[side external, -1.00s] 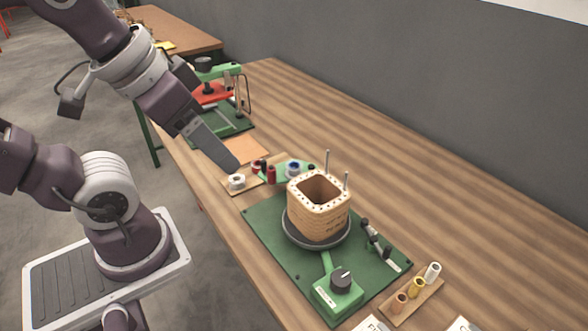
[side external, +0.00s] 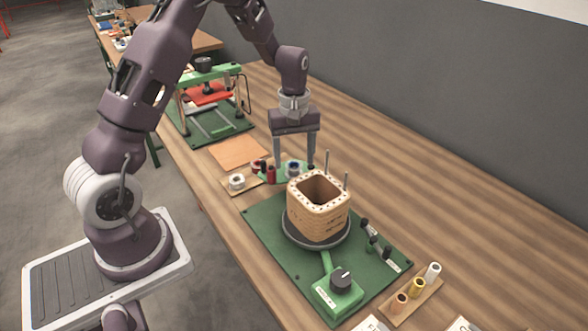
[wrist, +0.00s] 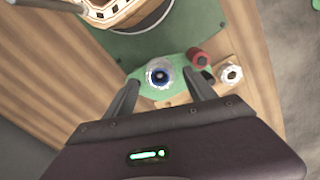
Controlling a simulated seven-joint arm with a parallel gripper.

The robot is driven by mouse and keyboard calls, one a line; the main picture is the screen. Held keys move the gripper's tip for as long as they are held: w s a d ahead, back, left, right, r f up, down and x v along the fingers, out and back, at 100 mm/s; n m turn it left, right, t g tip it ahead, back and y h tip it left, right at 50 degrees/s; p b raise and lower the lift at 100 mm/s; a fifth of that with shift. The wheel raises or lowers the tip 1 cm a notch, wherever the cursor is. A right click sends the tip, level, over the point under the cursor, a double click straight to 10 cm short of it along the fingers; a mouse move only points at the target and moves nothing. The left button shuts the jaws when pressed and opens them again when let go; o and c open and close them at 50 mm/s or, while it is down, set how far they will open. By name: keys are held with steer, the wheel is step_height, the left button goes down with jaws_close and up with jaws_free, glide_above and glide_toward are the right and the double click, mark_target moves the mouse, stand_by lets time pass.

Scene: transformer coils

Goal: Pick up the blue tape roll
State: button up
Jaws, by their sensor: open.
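I cannot tell the exact height of the fingertips above the plate.
The coil form (side external: 318,206) with upright rods stands on a green base (side external: 262,222) close in front. The table's right side (side external: 450,200) is clear.

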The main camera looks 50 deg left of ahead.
steer(key=shift+f, duration=0.85)
jaws_close()
step_height(320, 180, up, 10)
